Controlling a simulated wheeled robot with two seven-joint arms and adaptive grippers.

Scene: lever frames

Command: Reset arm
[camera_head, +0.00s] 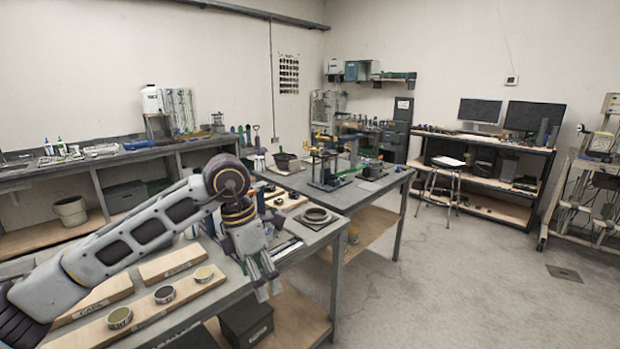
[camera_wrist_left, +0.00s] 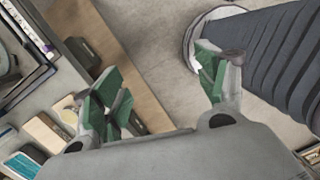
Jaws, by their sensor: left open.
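My left arm comes in from the left over the near workbench (camera_head: 222,297). Its gripper (camera_head: 268,290) points down in front of the bench's near right edge. In the left wrist view the gripper (camera_wrist_left: 158,82) has its green-padded fingers spread apart with nothing between them. The floor and a wooden lower shelf (camera_wrist_left: 125,55) show beyond the fingers. My right arm and gripper are not in view. Frames with levers (camera_head: 328,172) stand on the far part of the worktable, away from the gripper.
Wooden boards with several round tins (camera_head: 165,294) lie on the near bench, under and beside my arm. A round dark ring on a plate (camera_head: 315,216) sits right of the gripper. A dark bin (camera_head: 246,318) stands on the lower shelf. Open floor (camera_head: 450,280) lies to the right.

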